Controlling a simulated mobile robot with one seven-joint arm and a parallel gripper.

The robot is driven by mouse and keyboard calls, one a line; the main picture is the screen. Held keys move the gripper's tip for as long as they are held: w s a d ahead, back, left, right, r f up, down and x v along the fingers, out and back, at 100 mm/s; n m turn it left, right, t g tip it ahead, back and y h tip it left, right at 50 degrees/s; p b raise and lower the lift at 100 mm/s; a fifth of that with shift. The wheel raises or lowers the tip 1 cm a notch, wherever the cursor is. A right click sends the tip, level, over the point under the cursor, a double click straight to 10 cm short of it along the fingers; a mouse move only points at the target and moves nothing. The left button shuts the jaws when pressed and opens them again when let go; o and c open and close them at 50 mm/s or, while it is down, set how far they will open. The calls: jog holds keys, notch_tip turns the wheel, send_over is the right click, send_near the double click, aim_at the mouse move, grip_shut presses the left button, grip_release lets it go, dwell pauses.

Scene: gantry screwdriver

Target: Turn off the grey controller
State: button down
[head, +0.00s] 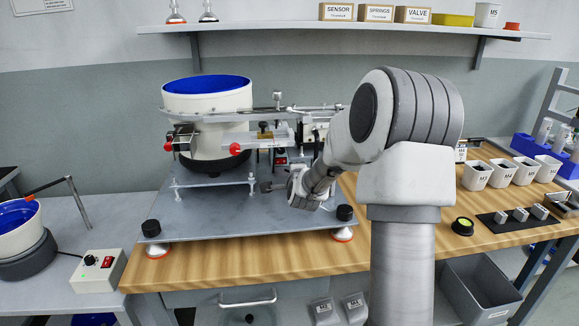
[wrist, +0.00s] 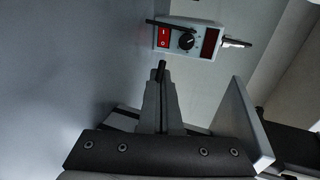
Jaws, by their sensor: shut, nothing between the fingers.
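A light grey controller box (wrist: 202,27) shows at the top of the wrist view. Its face carries a red rocker switch (wrist: 163,38) with white marks, a black knob (wrist: 186,41) and a dark red window (wrist: 209,43). My gripper (wrist: 161,68) is shut and empty, with its tips just below the switch in that view and a small gap showing. Whether the tips touch the box cannot be told.
A grey plate (head: 210,222) on feet carries a blue-lined bowl feeder (head: 207,100) and a rail with red knobs. A pale box (head: 97,270) with a red switch and black knob stands at the left. A thin plate edge (wrist: 248,125) is right of my fingers.

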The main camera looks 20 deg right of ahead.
jog(key=shift+d+v, duration=0.15)
jog(key=shift+v, duration=0.85)
jog(key=shift+d+v, duration=0.15)
jog(key=shift+v, duration=0.85)
jog(key=shift+s, duration=0.1)
